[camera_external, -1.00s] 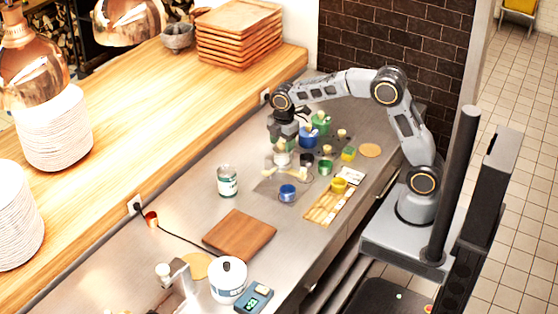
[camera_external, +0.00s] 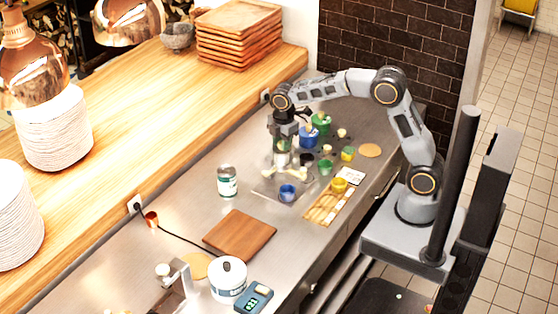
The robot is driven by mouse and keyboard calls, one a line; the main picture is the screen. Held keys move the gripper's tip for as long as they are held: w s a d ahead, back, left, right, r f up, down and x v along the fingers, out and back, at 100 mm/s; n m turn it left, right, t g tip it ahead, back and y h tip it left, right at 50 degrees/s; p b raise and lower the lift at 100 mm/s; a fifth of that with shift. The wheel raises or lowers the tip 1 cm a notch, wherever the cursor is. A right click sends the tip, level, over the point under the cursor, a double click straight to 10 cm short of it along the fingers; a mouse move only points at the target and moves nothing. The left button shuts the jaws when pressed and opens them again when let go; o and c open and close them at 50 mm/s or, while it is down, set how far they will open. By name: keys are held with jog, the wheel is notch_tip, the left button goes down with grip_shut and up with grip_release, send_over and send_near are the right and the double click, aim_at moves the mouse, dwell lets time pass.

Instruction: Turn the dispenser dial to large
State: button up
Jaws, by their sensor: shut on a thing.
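My gripper (camera_external: 283,140) points straight down over the far part of the steel counter. It is shut on a small pale and green piece (camera_external: 283,158) under it. Cream-coloured knobs (camera_external: 268,168) stick out around that piece, just above a grey, see-through-looking plate (camera_external: 262,192). I cannot tell which part is the dispenser dial, and no size marking is readable. The fingertips are too small to make out clearly.
Close to my gripper stand a blue pot (camera_external: 308,138), a green pot (camera_external: 321,122), and small blue (camera_external: 288,192), green (camera_external: 325,168) and yellow (camera_external: 339,185) cups.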

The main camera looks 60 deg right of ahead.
jog(key=m, duration=0.8)
jog(key=shift+m, duration=0.4)
jog(key=m, duration=0.4)
jog(key=shift+a, duration=0.1)
jog(key=shift+m, duration=2.3)
jog(key=o, duration=0.9)
jog(key=r, duration=1.3)
jog(key=shift+a+r+b, duration=0.3)
jog(key=shift+r, duration=0.1)
